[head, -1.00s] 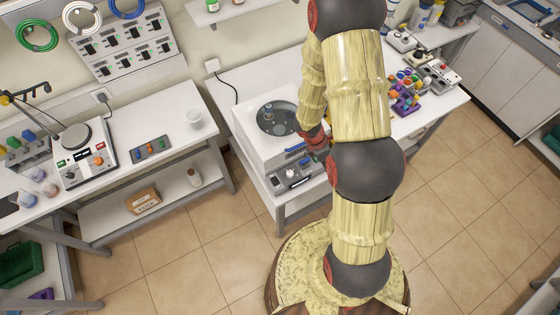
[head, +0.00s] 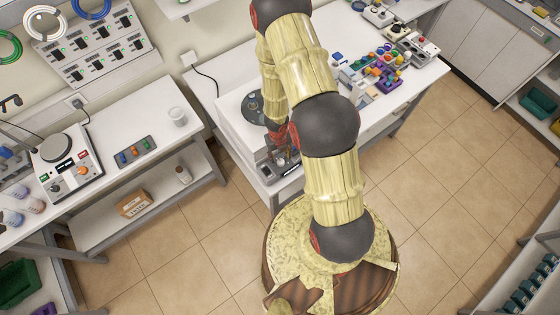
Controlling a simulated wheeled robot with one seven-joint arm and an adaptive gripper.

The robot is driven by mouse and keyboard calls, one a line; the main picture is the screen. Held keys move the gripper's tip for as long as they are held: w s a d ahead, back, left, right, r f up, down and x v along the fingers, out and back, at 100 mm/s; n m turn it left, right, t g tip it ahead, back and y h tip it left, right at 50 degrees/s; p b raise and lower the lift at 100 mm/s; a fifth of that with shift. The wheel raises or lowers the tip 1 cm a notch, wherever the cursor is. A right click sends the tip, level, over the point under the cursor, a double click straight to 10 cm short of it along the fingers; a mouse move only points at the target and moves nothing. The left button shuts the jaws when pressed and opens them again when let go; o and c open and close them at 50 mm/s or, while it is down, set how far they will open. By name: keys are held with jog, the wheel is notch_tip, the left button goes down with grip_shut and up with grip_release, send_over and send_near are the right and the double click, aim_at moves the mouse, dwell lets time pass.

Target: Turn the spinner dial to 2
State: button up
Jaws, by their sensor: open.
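A white spinner machine (head: 233,128) stands on the middle table, with a round dark well (head: 254,105) in its top. Its grey front control panel (head: 290,168) faces the floor side. My gripper (head: 281,158) is small and dark at this panel, partly hidden by my own wrist. It is open. The panel's dial is not clearly visible, so I cannot tell its setting or whether the fingers are around it or touching it. My arm covers the right part of the machine.
Colourful racks and small parts (head: 376,72) lie on the table right of my arm. Tiled floor (head: 440,190) is clear to the right.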

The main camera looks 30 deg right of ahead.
aim_at(281, 162)
jog(key=shift+s+d+f+b, duration=0.1)
jog(key=shift+f+b, duration=0.3)
jog(key=shift+f, duration=0.95)
jog(key=shift+d+f+b, duration=0.1)
jog(key=shift+f+b, duration=0.25)
jog(key=shift+f, duration=0.95)
jog(key=shift+c, duration=1.2)
grip_shut()
